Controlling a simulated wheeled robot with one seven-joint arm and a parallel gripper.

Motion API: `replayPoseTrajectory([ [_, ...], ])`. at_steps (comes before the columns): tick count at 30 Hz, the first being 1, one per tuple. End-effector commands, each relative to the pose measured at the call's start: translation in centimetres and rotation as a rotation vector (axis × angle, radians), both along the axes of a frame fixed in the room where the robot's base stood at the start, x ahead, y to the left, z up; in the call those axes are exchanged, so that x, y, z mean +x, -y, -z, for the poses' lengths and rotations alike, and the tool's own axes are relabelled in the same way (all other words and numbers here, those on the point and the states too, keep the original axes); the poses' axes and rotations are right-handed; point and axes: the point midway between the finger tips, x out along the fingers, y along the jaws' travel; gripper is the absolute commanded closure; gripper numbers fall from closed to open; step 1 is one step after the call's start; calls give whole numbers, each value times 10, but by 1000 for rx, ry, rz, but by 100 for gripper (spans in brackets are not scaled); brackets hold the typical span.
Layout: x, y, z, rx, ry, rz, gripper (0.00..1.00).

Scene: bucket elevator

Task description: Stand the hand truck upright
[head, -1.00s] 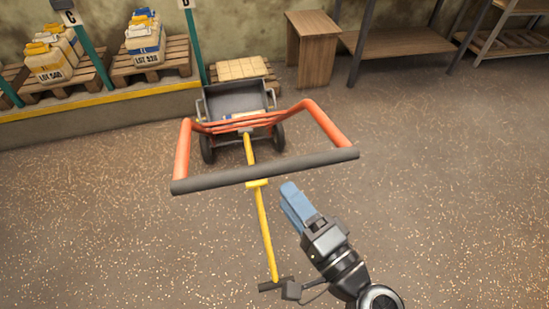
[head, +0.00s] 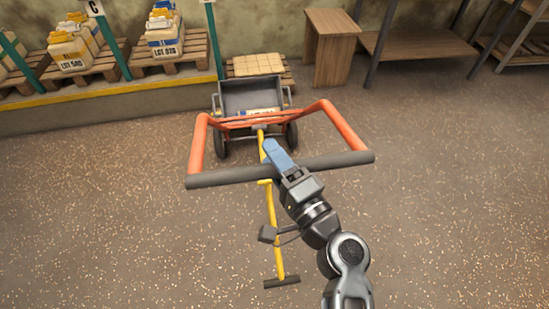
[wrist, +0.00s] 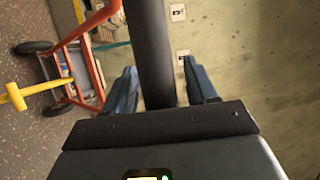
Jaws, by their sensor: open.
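The hand truck has an orange frame (head: 197,146), a dark crossbar (head: 225,179), two dark wheels and a grey tray (head: 250,95). It leans back, with the crossbar toward me and the tray at the far end. A white, blue and yellow item lies in the tray. In the wrist view, the crossbar (wrist: 150,50) runs between the two blue fingers of my gripper (wrist: 161,88), with gaps on both sides. The fingers are open, not closed on it.
A yellow rod (head: 272,215) with a dark cross grip extends toward me below the crossbar; its far attachment is unclear. Pallets with sacks (head: 165,35) stand behind left, behind a yellow-edged curb. A wooden stand (head: 330,45) and shelf are behind right. Floor at right is clear.

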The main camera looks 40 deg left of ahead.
Motion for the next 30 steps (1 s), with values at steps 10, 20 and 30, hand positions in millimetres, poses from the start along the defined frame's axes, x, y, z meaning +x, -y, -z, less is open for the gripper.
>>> replayPoseTrajectory([
  [10, 0, 0, 0, 0, 0, 0, 66],
  [20, 0, 1, 0, -1, 0, 0, 98],
  [30, 1, 0, -1, -2, -1, 0, 100],
])
